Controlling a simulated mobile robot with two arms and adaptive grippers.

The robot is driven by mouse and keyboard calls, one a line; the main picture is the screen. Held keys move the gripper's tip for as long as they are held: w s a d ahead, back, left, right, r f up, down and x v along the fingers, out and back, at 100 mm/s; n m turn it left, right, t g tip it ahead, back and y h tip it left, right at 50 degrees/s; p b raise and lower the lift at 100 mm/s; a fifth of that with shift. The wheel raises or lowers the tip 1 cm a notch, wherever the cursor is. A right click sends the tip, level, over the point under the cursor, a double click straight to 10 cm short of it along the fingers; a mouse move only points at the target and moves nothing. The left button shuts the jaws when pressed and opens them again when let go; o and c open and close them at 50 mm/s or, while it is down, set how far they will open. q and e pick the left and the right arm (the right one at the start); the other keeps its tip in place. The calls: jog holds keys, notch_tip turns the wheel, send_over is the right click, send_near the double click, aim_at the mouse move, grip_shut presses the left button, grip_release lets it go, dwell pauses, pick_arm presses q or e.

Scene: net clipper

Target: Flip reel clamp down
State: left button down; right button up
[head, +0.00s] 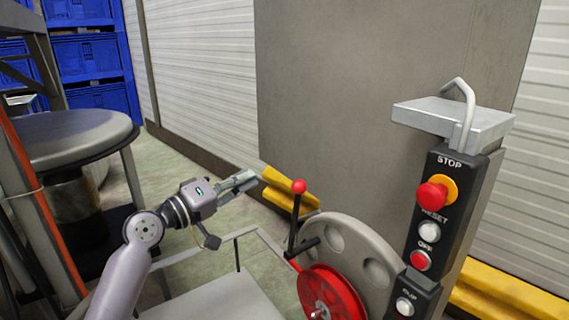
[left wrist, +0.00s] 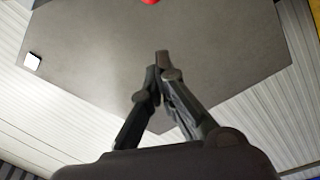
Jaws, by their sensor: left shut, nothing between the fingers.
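The reel clamp lever is a black rod with a red ball knob (head: 299,187), standing upright beside the reel in the head view. A sliver of the red knob (left wrist: 149,2) shows at the top edge of the left wrist view. The red reel (head: 330,293) sits below and right of the lever, against a grey disc with round holes (head: 352,250). My left gripper (head: 252,178) is left of the knob, pointing right, shut and empty. In the left wrist view its fingertips (left wrist: 160,68) meet below the knob, which looks apart from them. My right gripper is out of view.
A control box (head: 450,205) with a red stop button (head: 432,196) and other buttons stands right of the reel. Yellow bars (head: 290,190) lie behind the lever. A round metal table (head: 65,140) and blue crates (head: 90,60) are at the left.

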pick_arm(q)
jog(key=p+x, duration=0.4)
jog(key=x, duration=0.7)
jog(key=s+f+p, duration=0.2)
jog(key=s, duration=0.1)
jog(key=shift+d, duration=0.4)
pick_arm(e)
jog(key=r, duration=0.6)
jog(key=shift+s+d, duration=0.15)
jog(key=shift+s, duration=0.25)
